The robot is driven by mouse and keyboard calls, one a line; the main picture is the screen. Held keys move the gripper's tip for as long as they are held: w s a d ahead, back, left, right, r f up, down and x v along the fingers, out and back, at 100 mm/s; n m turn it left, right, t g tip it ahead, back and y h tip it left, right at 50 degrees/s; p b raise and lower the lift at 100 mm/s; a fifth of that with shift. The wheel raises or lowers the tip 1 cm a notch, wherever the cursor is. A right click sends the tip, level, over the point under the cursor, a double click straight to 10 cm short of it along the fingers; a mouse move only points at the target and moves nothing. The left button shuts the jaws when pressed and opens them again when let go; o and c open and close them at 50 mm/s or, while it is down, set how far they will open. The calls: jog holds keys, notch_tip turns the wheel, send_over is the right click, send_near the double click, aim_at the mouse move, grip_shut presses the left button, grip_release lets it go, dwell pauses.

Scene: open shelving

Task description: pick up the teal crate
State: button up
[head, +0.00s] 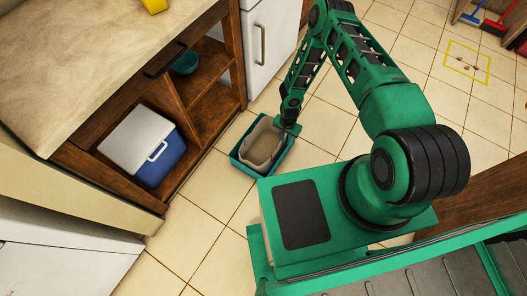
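The teal crate (246,165) sits on the tiled floor beside the open wooden shelving. A beige-grey, tub-like thing (264,146) is inside it. My gripper (290,126) points down at the crate's upper right rim. Its fingers are small and dark here, so I cannot tell whether they are open or shut, or whether they touch the rim.
The wooden shelving (200,95) stands left of the crate, with a blue and white cooler (150,148) and a teal bowl (186,62) on its shelves. A white cabinet (268,40) stands behind. Floor is clear below the crate. A yellow-outlined square (466,62) lies far right.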

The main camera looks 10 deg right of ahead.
jog(key=shift+s+a+f, duration=0.2)
jog(key=shift+s+f, duration=0.2)
jog(key=shift+f, duration=1.9)
jog(key=shift+s+a+f, duration=0.2)
jog(key=shift+s+f, duration=0.15)
jog(key=shift+f, duration=1.9)
jog(key=shift+s+a+f, duration=0.2)
jog(key=shift+s+f, duration=0.2)
jog(key=shift+f, duration=1.9)
grip_shut()
